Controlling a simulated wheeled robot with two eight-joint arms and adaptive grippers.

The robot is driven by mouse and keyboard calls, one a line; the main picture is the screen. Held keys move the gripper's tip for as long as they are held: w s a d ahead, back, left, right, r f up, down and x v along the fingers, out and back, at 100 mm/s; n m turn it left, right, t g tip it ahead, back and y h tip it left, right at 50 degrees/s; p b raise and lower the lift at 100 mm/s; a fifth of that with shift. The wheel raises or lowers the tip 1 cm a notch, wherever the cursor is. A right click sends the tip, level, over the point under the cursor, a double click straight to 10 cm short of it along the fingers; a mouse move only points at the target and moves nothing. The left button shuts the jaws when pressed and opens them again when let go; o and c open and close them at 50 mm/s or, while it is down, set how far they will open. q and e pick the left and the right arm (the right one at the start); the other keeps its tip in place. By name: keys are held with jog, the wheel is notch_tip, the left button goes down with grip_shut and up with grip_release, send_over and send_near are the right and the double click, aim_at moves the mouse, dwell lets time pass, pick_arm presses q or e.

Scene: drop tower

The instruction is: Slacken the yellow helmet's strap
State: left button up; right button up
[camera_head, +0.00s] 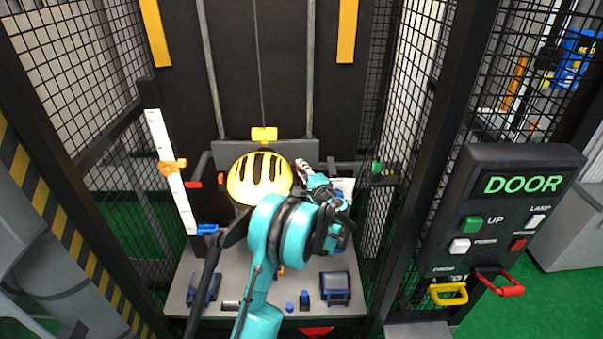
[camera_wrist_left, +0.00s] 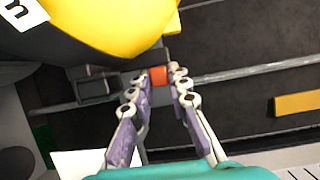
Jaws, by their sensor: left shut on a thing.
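The yellow helmet (camera_head: 260,180) with black vents sits upright on a stand inside the drop tower. In the left wrist view its yellow shell (camera_wrist_left: 95,25) fills the upper left, with a dark grey part below it. In the left wrist view the left gripper's fingers (camera_wrist_left: 160,82) are closed around a small orange-red piece (camera_wrist_left: 158,76) beside the helmet's lower edge. The strap itself is hard to make out. My own arm hides part of the stand. My right gripper is not in view.
A door control panel (camera_head: 500,215) with buttons and red and yellow handles stands at the right. A white scale with an orange slider (camera_head: 173,166) is left of the helmet. Small dark devices (camera_head: 335,287) lie on the grey base plate (camera_head: 262,318). Mesh walls enclose both sides.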

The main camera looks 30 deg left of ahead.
pick_arm(q)
jog(key=o, duration=0.7)
jog(key=shift+d, duration=0.15)
jog(key=v, duration=1.1)
jog(key=shift+s+d, duration=0.25)
jog(key=shift+d, duration=0.05)
jog(key=shift+f, duration=0.1)
